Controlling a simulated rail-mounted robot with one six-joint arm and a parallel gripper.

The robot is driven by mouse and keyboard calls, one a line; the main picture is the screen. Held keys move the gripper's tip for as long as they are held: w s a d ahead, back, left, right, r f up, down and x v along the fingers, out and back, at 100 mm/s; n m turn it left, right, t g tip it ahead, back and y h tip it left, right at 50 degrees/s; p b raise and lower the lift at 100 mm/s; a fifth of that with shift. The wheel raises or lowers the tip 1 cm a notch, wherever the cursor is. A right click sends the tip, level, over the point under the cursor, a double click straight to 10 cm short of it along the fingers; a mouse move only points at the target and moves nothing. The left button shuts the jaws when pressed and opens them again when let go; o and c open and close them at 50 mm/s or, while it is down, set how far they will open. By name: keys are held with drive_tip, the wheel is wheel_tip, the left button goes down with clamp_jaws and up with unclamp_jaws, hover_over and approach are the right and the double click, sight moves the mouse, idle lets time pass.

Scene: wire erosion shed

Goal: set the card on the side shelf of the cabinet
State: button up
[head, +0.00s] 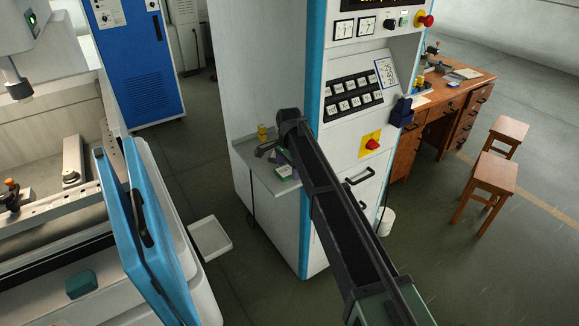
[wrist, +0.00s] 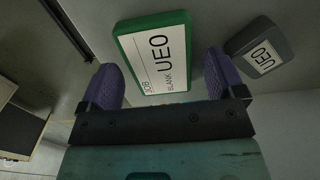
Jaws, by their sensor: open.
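The card (wrist: 160,55), green-edged with a white face reading "JOB BLANK UEO", lies between the tips of my open gripper (wrist: 160,64) in the wrist view. Gaps show between the card and both purple fingers. In the head view the card (head: 284,171) appears to lie on the side shelf (head: 262,168) of the white and blue cabinet (head: 262,70). My gripper (head: 282,157) is just above the shelf there, partly hidden by my arm. Whether the card lies flat on the shelf is hard to tell.
A grey block marked "UEO" (wrist: 256,48) is close to my right finger in the wrist view. A small yellow object (head: 262,132) stands at the shelf's back. A blue machine door (head: 150,225) is to the left; a wooden desk (head: 445,100) and stools are at right.

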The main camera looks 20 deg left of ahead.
sight(289, 169)
wheel_tip(289, 169, up, 12)
drive_tip(key=p, duration=1.2)
drive_tip(key=s+d+n, duration=0.2)
drive_tip(key=s+d, duration=0.2)
drive_tip(key=d, duration=0.8)
drive_tip(key=s+d+n, duration=0.1)
drive_tip(key=s+d, duration=0.4)
drive_tip(key=d, duration=0.7)
drive_tip(key=s+d+n, duration=0.4)
drive_tip(key=s+d, duration=1.3)
drive_tip(key=d, duration=0.2)
drive_tip(key=shift+s+d+n+b, duration=0.15)
drive_tip(key=shift+d+n+b, duration=0.15)
drive_tip(key=shift+d+b, duration=0.1)
